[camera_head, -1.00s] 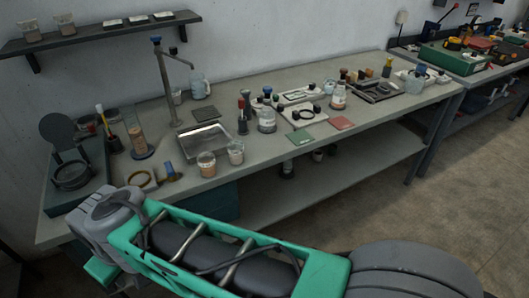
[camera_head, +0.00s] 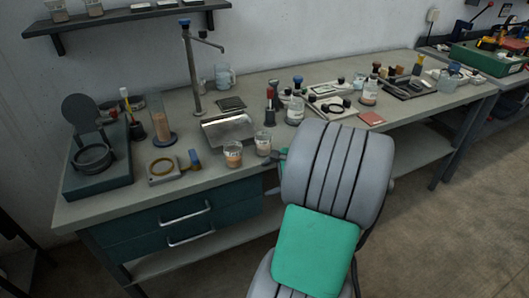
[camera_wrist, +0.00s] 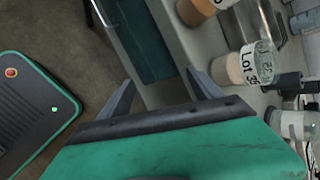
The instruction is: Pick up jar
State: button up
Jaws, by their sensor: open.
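Two small glass jars with tan contents stand near the bench's front edge in the head view, a left jar (camera_head: 232,155) and a right jar (camera_head: 263,145). In the wrist view a labelled jar (camera_wrist: 240,66) lies right of my gripper (camera_wrist: 160,92), and another jar (camera_wrist: 200,10) shows at the top edge. My gripper is open, with nothing between its fingers, which point towards the bench front. It is apart from both jars. In the head view my arm hides most of my gripper. I cannot tell which jar is meant.
A metal tray (camera_head: 228,130) lies behind the jars, with a stand (camera_head: 192,75) behind it. Stoppered bottles (camera_head: 295,110) stand to the right. Drawers (camera_head: 180,222) fill the bench front below.

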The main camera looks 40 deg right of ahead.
jog(key=s+d+f+m+t, duration=0.1)
jog(key=s+d+m, duration=0.1)
jog(key=d+m, duration=0.15)
jog(key=m+t, duration=0.4)
jog(key=m, duration=0.4)
send_near(269, 144)
jog(key=x, duration=0.5)
jog(key=shift+s+d+f, duration=0.1)
jog(key=shift+f, duration=0.25)
jog(key=shift+w+r+m+t, duration=0.15)
jog(key=shift+w+m+t, duration=0.15)
jog(key=shift+w+m, duration=0.05)
jog(key=x, duration=0.7)
jog(key=shift+w+b, duration=0.1)
jog(key=shift+b, duration=0.25)
jog(key=shift+c, duration=0.5)
jog(key=c, duration=1.4)
